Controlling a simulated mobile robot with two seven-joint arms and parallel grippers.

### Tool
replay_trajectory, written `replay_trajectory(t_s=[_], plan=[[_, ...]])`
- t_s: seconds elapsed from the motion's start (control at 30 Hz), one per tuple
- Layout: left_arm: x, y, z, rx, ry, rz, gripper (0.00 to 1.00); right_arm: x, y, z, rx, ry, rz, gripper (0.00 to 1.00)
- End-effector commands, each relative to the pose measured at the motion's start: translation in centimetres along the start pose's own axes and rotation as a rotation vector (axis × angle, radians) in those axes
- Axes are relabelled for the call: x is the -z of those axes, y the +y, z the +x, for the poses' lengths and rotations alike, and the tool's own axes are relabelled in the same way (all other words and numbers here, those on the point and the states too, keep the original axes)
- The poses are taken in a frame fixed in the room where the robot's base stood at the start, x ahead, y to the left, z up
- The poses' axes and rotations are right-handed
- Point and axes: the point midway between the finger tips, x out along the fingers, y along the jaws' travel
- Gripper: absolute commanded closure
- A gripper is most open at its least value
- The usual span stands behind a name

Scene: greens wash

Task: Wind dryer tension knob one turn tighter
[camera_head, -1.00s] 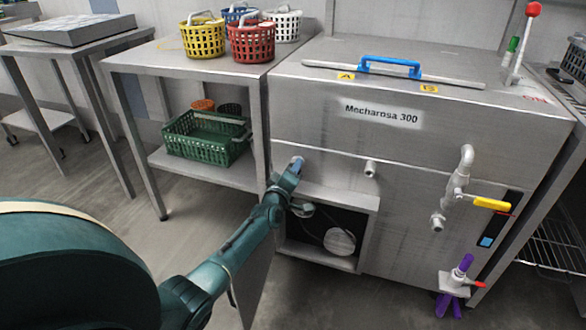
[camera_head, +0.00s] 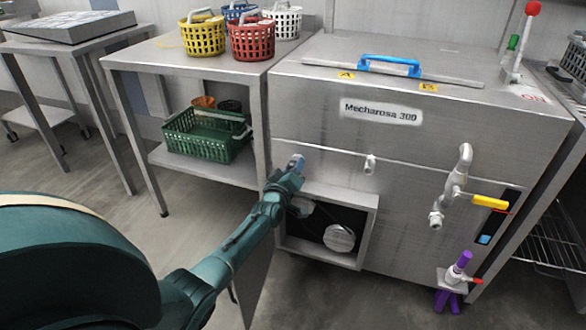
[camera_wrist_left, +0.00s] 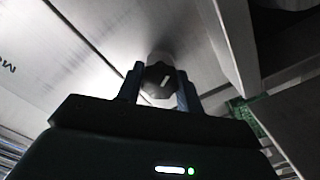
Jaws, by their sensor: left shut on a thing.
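The dryer tension knob (camera_wrist_left: 160,74) is a dark, faceted knob with a pale mark on its face, set on the dryer's steel front panel. In the left wrist view it sits between the two fingers of my left gripper (camera_wrist_left: 159,88), which is shut on it. In the head view my left gripper (camera_head: 296,167) is at the left of the machine front (camera_head: 330,178), just above an open recess, and largely hides the knob. My right gripper is not in view.
The open recess (camera_head: 372,232) below my gripper holds a round pulley (camera_head: 339,238). A side table (camera_head: 150,62) with baskets stands close at the left. A capped stub (camera_head: 370,164) and a pipe with a yellow-handled valve (camera_head: 490,202) stick out to the right.

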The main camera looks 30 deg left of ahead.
Motion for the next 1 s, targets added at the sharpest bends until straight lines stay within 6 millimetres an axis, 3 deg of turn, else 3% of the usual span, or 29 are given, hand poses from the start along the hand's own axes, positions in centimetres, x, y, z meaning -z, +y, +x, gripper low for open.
replay_trajectory(t_s=[0.07,0.1,0.37,0.73,1.0], plan=[[-0.1,0.0,0.0,0.0,-0.001,-0.002,0.86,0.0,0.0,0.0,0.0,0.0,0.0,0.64],[-0.1,0.0,0.0,0.0,-0.001,-0.002,0.63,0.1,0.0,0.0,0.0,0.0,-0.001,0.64],[0.0,0.0,0.0,0.0,0.0,-0.002,0.42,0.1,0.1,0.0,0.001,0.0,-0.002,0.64],[0.1,0.1,-0.9,0.0,-0.001,-0.003,0.42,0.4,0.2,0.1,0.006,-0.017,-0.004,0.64],[0.2,0.3,-6.2,0.002,-0.004,-0.003,0.42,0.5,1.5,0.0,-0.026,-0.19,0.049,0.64]])
